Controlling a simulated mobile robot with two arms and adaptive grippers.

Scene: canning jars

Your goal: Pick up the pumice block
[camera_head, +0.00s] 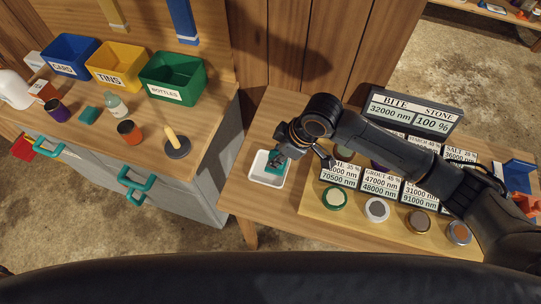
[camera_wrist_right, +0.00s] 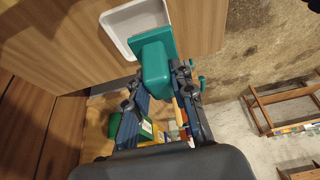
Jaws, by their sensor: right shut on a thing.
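A teal block, which looks like the pumice block (camera_head: 275,170), is at a white tray (camera_head: 262,181) on the right-hand wooden table in the head view. My right gripper (camera_head: 279,162) reaches down to it from above and partly hides it. In the right wrist view the teal block (camera_wrist_right: 154,66) sits between the two fingers of my right gripper (camera_wrist_right: 158,80), which is shut on it. The white tray (camera_wrist_right: 110,24) lies just behind the block there. I cannot tell whether the block is clear of the tray. My left gripper is not in view.
Right of the tray, a wooden board (camera_head: 320,207) carries several labelled jars or pucks under my right arm. A dark display sign (camera_head: 415,112) stands behind.

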